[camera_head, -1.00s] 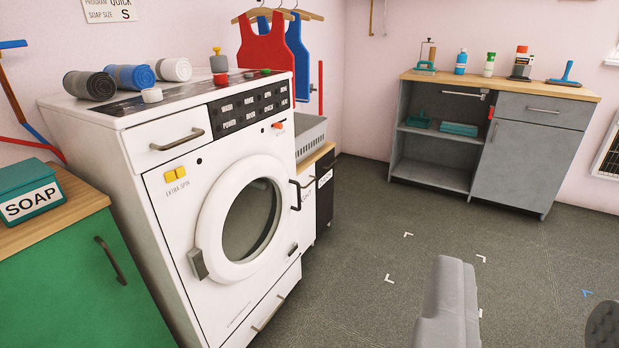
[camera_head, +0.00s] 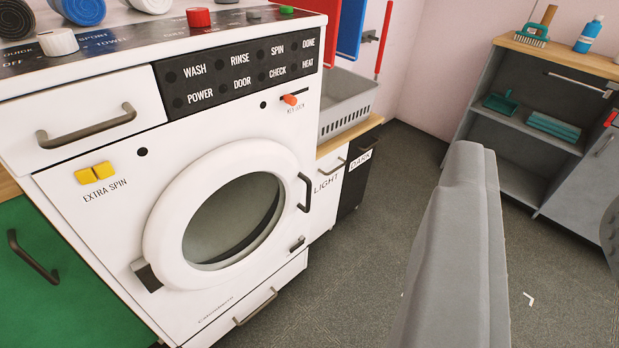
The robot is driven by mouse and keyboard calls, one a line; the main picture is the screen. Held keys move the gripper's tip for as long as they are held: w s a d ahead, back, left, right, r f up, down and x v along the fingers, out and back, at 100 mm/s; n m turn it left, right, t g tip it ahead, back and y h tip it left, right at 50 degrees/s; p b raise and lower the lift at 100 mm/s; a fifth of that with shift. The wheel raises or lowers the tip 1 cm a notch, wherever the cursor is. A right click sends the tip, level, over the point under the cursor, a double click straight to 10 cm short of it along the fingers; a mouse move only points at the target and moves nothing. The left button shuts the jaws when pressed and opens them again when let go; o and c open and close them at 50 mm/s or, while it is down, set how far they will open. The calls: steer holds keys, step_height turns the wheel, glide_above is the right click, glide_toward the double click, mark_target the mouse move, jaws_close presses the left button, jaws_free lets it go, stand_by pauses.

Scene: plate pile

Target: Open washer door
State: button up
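The white washer (camera_head: 95,215) stands at left centre. Its round door (camera_head: 168,240), a white ring around dark glass, looks shut. A dark handle (camera_head: 305,193) is at the door's right side, and a grey hinge block (camera_head: 147,275) at its lower left. A grey part of my gripper or arm (camera_head: 455,250) rises in the right foreground, apart from the washer and to the right of the handle. A dark rounded piece is cut off at the right edge. I cannot make out two fingertips or the gap between them. Nothing is seen held.
An orange knob (camera_head: 289,99) sits on a slot above the door. A small black latch (camera_head: 297,243) is at its lower right. Bins marked LIGHT (camera_head: 325,200) and DARK (camera_head: 352,188) stand beside the washer under a grey basket (camera_head: 340,104). The floor (camera_head: 320,290) in front is clear.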

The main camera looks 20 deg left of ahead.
steer(key=w+a+f+n+y, duration=0.1)
steer(key=w+f+n+y, duration=0.1)
steer(key=w+f, duration=0.6)
steer(key=w+a+f+n+y, duration=0.2)
steer(key=w+f+n, duration=0.1)
steer(key=w, duration=0.8)
steer(key=w+a+f+n+y, duration=0.1)
steer(key=w+f+n+y, duration=0.15)
steer(key=w+f, duration=0.55)
steer(key=n+g+y, duration=0.4)
steer(key=g+y, duration=0.5)
glide_toward(310, 195)
steer(key=x, duration=1)
steer(key=shift+w+a, duration=0.3)
jaws_close()
